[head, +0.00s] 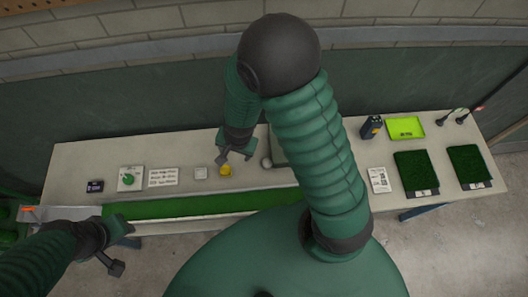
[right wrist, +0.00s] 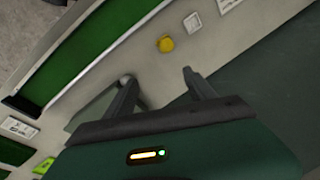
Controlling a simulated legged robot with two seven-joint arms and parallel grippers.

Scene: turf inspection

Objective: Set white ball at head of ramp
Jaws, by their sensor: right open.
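The white ball (head: 267,162) rests on the table beside a grey-green panel, just right of my right gripper (head: 236,158). In the right wrist view the white ball (right wrist: 126,79) shows at the tip of the left finger; I cannot tell whether they touch. My right gripper (right wrist: 159,78) is open with nothing between its fingers. A yellow ball (head: 226,170) lies close below it in the head view, and beyond the fingertips in the wrist view (right wrist: 166,44). The green ramp (head: 170,207) runs along the table's front edge. My left gripper (head: 120,247) is open and empty near its left end.
Left on the table (head: 75,165) are a green round knob on a plate (head: 130,179), a text card (head: 163,177) and a small white square (head: 200,173). Right are a lime tray (head: 405,128) and turf samples (head: 416,170). My right arm hides the table's middle.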

